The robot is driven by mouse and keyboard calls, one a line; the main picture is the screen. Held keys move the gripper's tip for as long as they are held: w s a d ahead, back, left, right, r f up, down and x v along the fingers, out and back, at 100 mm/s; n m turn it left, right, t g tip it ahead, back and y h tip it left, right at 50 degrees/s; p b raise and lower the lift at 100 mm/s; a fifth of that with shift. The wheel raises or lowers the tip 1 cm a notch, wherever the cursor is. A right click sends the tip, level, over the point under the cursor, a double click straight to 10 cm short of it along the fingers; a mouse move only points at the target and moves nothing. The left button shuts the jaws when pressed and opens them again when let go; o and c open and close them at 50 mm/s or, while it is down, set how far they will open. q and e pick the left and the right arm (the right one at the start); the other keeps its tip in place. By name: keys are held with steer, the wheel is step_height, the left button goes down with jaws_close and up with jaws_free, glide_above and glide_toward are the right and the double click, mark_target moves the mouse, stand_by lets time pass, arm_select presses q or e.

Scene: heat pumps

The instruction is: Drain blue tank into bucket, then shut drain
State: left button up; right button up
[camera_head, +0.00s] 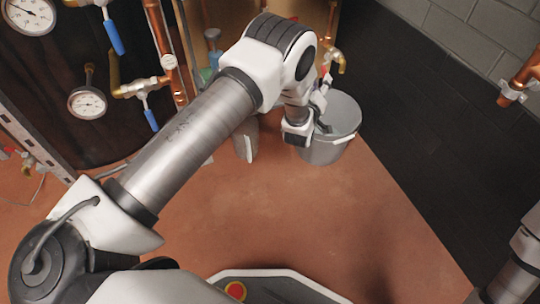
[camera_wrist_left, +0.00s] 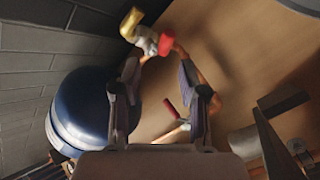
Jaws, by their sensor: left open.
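The grey bucket (camera_head: 338,145) stands on the floor, partly covered by my left wrist. My left gripper (camera_head: 319,96) is over the bucket's near-left rim area, below a brass spout (camera_head: 340,62). In the left wrist view my left gripper (camera_wrist_left: 157,56) is open. A brass and white drain valve (camera_wrist_left: 143,38) with a red handle (camera_wrist_left: 166,44) shows at its fingertips; I cannot tell whether they touch. A blue rounded vessel (camera_wrist_left: 78,112), apparently the blue tank, is at the left of that view. I cannot make it out in the head view. My right gripper is out of view.
Copper pipes, blue-handled valves (camera_head: 152,119) and gauges (camera_head: 87,103) stand at the left. A grey block wall (camera_head: 470,30) with a black base is at the right. Another red handle (camera_wrist_left: 171,107) shows between the fingers. The red-brown floor (camera_head: 330,220) in front is clear.

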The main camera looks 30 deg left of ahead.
arm_select(q)
steer(key=s+a+f+m+g+p, duration=0.1)
steer(key=s+f+g, duration=0.4)
steer(key=s, duration=0.7)
steer(key=s+a+f+m+g+h+p, duration=0.1)
steer(key=s+f+m+g+p, duration=0.3)
steer(key=s, duration=0.9)
step_height(320, 180, down, 4)
steer(key=shift+a+r+m+g+h, duration=0.1)
steer(key=shift+a+m+g+h, duration=0.25)
steer(key=shift+g, duration=0.25)
